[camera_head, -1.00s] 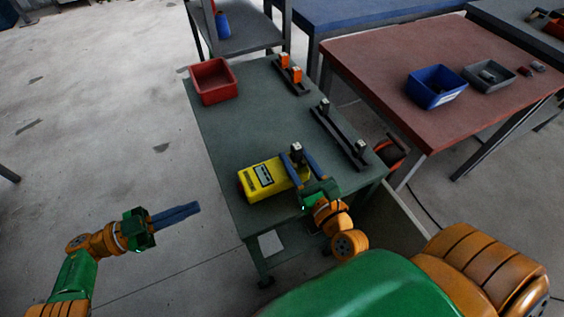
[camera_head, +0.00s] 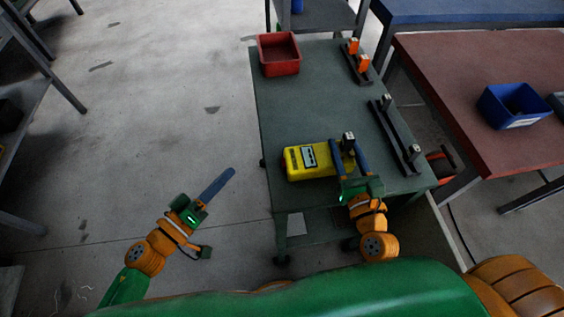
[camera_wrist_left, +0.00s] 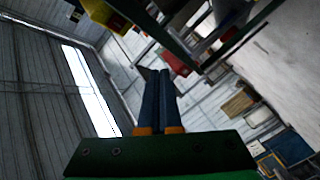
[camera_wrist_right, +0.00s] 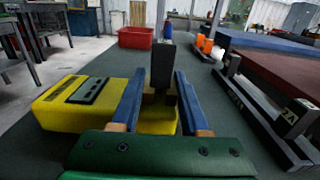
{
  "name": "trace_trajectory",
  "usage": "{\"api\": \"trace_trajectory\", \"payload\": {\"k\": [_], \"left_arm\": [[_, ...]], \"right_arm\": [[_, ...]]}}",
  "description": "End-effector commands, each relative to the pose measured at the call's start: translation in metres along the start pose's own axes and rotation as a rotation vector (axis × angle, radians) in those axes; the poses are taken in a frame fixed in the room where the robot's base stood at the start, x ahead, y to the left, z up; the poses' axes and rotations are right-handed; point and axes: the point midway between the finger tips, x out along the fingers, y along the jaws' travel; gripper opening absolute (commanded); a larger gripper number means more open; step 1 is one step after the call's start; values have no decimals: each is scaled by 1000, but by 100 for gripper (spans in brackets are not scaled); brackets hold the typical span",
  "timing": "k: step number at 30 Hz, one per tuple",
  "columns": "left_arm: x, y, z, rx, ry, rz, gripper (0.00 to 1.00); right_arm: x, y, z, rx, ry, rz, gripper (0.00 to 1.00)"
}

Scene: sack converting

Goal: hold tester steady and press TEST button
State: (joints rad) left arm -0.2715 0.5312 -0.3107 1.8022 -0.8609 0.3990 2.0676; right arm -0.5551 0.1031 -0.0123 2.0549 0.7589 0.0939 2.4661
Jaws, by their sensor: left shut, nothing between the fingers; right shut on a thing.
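The yellow tester (camera_head: 305,161) lies flat near the front of the green table, with a dark display panel on its top. It also shows in the right wrist view (camera_wrist_right: 68,108). A dark upright block (camera_wrist_right: 162,66) stands between or just beyond those fingers. My left gripper (camera_head: 232,171) is shut and empty, left of the table and apart from the tester. Its fingers lie together in the left wrist view (camera_wrist_left: 160,76). I cannot make out the TEST button.
A red bin (camera_head: 279,55) stands at the table's far left corner. Dark racks with orange blocks (camera_head: 358,62) and with grey-topped posts (camera_head: 396,132) lie on the right side. A blue bin (camera_head: 513,105) sits on the reddish table (camera_head: 440,65). The table's middle is clear.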

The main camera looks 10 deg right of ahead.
Motion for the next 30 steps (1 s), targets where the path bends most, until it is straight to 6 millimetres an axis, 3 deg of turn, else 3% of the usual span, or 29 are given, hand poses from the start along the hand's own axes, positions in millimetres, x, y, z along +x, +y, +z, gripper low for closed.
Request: {"api": "trace_trajectory", "payload": {"k": [8,21,30], "left_arm": [[6,4,5,0,-2,2,0],[50,36,36,2,0,5,0],[62,45,45,4,-1,2,0]], "right_arm": [[0,0,0,0,-1,0,0],[0,0,0,0,-1,0,0],[0,0,0,0,-1,0,0]]}}
